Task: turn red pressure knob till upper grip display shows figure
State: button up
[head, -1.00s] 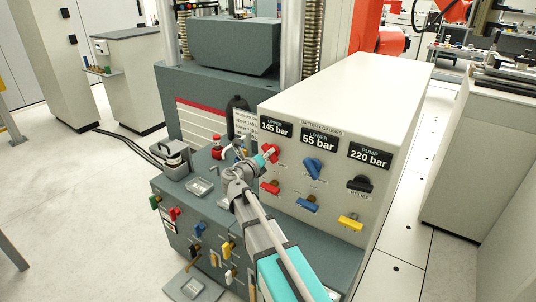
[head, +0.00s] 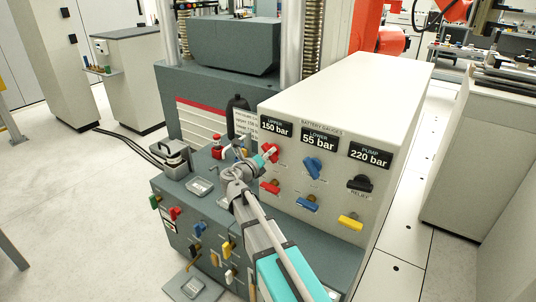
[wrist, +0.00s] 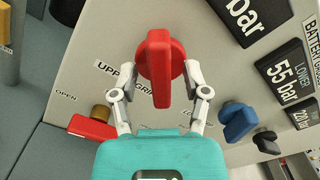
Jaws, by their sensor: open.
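The red pressure knob (head: 274,151) is on the front of the white gauge cabinet, below the upper grip display (head: 276,128), which reads 150 bar. In the wrist view the red knob (wrist: 159,66) has a round base and a long handle pointing toward my gripper. My gripper (wrist: 162,80) is open, with one finger on each side of the handle. Small gaps seem to show beside it. In the head view my gripper (head: 265,158) is at the knob, and its fingertips are hard to make out.
The lower display (head: 319,139) reads 55 bar and the pump display (head: 371,155) 220 bar. Nearby are a blue knob (head: 312,166), a red lever (head: 270,187), a blue lever (head: 307,203), a black relief knob (head: 360,184) and a yellow lever (head: 350,222). A partly hidden placard (head: 245,124) stands behind.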

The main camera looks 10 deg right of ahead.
jog(key=v, duration=1.1)
jog(key=shift+s+a, duration=0.15)
jog(key=shift+s, duration=0.05)
jog(key=s+d+f+m+g+y, duration=0.3)
jog(key=s+d+f+m+g, duration=0.35)
jog(key=d+f+m, duration=0.7)
jog(key=s+a+f+m+g+y, duration=0.25)
jog(key=s+m+y, duration=0.25)
jog(key=m, duration=0.6)
jog(key=s+a+f+m+g+y, duration=0.1)
jog(key=s+f+m+g+y, duration=0.35)
jog(key=m, duration=0.75)
notch_tip(320, 180, up, 26)
jog(key=s+p, duration=0.1)
jog(key=p, duration=2.3)
jog(key=shift+s+t, duration=0.2)
jog(key=shift+t, duration=0.15)
jog(key=shift+a+r+n, duration=0.1)
jog(key=shift+r+n, duration=0.05)
jog(key=shift+n, duration=0.1)
